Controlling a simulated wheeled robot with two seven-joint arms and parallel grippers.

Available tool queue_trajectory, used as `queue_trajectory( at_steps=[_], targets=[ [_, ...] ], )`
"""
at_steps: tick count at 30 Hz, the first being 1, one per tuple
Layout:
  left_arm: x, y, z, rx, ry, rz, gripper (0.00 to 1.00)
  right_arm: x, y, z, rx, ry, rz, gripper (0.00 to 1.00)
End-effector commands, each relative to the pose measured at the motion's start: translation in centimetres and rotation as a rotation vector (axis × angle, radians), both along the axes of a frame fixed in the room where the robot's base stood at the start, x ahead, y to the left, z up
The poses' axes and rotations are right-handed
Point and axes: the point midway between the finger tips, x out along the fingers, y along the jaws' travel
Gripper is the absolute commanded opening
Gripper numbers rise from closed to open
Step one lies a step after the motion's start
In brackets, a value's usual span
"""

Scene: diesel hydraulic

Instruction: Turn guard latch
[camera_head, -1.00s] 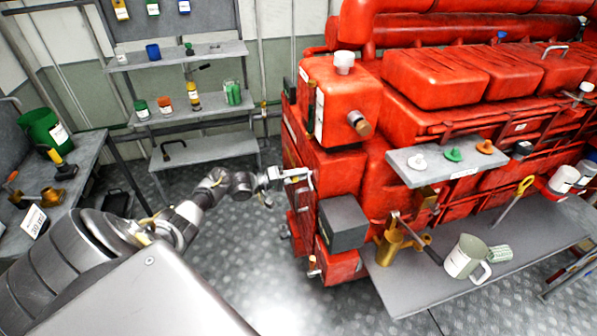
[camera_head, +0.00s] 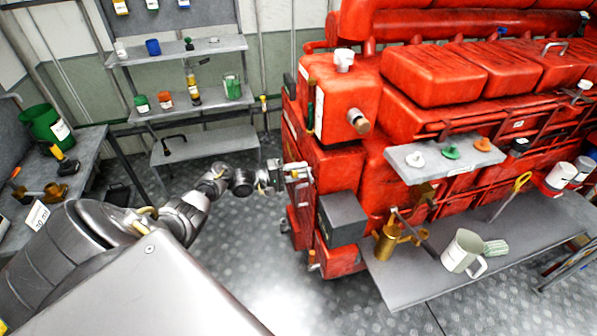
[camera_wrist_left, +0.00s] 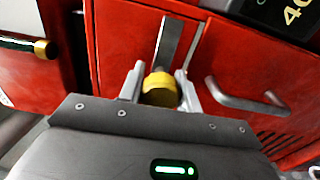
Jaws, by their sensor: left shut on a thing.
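The guard latch (camera_wrist_left: 161,90) shows in the left wrist view as a round yellow knob with a flat grey metal strip behind it, on a red panel of the engine. My left gripper (camera_wrist_left: 160,88) has one finger on each side of the yellow knob and is shut on it. In the head view my left gripper (camera_head: 303,171) is at the left end of the red engine (camera_head: 337,175). The latch is too small to make out there. My right gripper is not in view.
A grey metal handle (camera_wrist_left: 248,103) sticks out of the panel right of the latch. A dark grey box (camera_head: 342,218) sits on the engine below my gripper. A grey bench (camera_head: 405,285) holds a jug (camera_head: 462,252) at the right. Shelves (camera_head: 205,148) stand behind my arm.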

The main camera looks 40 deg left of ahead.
Motion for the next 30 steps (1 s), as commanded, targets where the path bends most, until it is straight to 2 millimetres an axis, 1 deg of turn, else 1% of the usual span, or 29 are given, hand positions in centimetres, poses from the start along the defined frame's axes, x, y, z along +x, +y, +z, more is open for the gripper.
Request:
queue_trajectory(
  at_steps=[6, 7, 11, 19, 22, 26, 30],
  targets=[
    [0.0, 0.1, 0.1, -0.001, -0.001, 0.002, 0.11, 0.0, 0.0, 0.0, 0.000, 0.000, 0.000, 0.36],
    [0.0, 0.1, 0.1, -0.001, -0.001, 0.002, 0.38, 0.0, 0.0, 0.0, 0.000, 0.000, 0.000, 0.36],
    [0.0, 0.0, 0.0, -0.001, -0.001, 0.001, 0.55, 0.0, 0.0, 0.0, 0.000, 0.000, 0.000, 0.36],
    [0.0, 0.0, 0.0, 0.001, -0.001, 0.001, 0.55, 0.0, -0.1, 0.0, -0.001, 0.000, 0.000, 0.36],
    [-0.4, 0.4, -0.1, 0.001, -0.001, 0.001, 0.55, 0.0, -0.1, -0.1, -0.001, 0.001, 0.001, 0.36],
    [-2.0, 1.4, -0.2, 0.003, 0.001, 0.002, 0.55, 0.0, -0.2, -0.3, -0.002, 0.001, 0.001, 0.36],
    [-4.4, 3.1, -0.3, 0.003, 0.001, 0.002, 0.55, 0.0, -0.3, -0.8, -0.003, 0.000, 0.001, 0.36]
  ],
)
